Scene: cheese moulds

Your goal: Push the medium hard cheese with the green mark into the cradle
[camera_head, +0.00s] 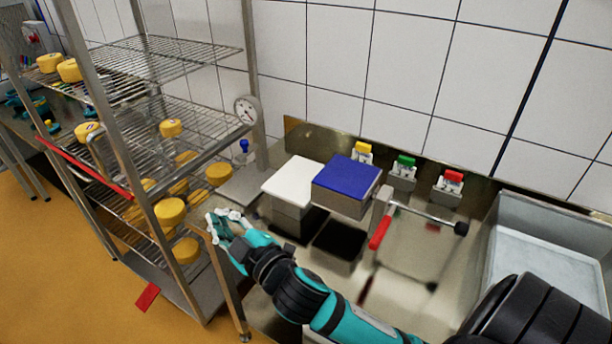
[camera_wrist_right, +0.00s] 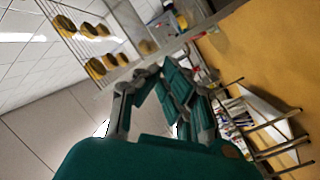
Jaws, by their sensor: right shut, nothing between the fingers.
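Several yellow round cheeses sit on the wire rack at the left of the head view, among them one on the top shelf (camera_head: 69,71), one on the middle shelf (camera_head: 171,128), and one lower down (camera_head: 170,212). I can make out no green mark on any of them, so I cannot tell which is the medium hard one. I cannot make out the cradle for certain. My right gripper (camera_head: 222,218) is shut and empty, just right of the rack's lower shelves, touching no cheese that I can see. It also shows in the right wrist view (camera_wrist_right: 150,72). My left gripper is out of view.
The rack's metal posts (camera_head: 110,110) stand between the floor and the shelves. On the steel counter are a white-topped block (camera_head: 292,180), a blue-topped block (camera_head: 347,175), a red-handled lever (camera_head: 380,232) and a basin (camera_head: 545,260). A dial (camera_head: 247,110) is on the rack.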

